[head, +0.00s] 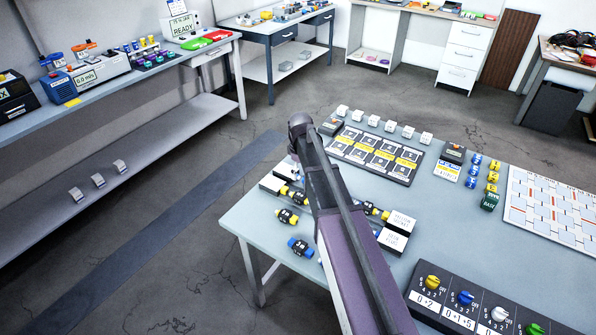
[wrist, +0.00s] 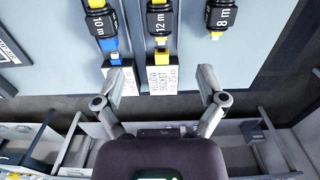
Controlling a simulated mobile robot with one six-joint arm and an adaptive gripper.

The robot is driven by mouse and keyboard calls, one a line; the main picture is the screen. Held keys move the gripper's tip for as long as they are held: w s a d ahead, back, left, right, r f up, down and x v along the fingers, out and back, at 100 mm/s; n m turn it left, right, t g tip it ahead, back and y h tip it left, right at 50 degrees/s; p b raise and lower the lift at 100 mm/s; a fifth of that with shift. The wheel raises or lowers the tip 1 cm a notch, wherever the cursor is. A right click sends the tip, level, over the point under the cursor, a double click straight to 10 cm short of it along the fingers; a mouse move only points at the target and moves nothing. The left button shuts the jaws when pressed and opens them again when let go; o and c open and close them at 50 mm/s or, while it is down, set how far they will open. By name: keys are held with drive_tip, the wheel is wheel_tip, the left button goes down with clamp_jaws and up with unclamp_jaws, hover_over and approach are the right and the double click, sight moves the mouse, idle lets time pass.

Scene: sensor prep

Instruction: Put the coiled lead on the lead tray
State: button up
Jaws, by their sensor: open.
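Several short black coiled leads with length labels lie on the near table. In the wrist view a lead marked 12 m (wrist: 160,18) with yellow ends lies in a grey channel-like tray (wrist: 146,45). A lead marked 10 m (wrist: 101,22) with a blue end lies to its left, and one marked 8 m (wrist: 219,15) lies apart at the right. I cannot tell which is the task's lead or which holder is the lead tray. My gripper (wrist: 160,76) is open and empty, its fingers spread around the white socket labels. In the head view my arm hides it.
In the head view, loose leads (head: 286,216) and a blue-ended one (head: 300,246) lie near the table's left edge. A dark grid board (head: 376,153), a knob panel (head: 470,305) and a white chart (head: 553,211) occupy the table. Its middle is clear.

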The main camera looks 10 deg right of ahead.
idle(0.6)
drive_tip(key=s+m, duration=0.9)
drive_tip(key=s, duration=1.3)
drive_tip(key=shift+s+a, duration=0.15)
drive_tip(key=shift+a, duration=0.2)
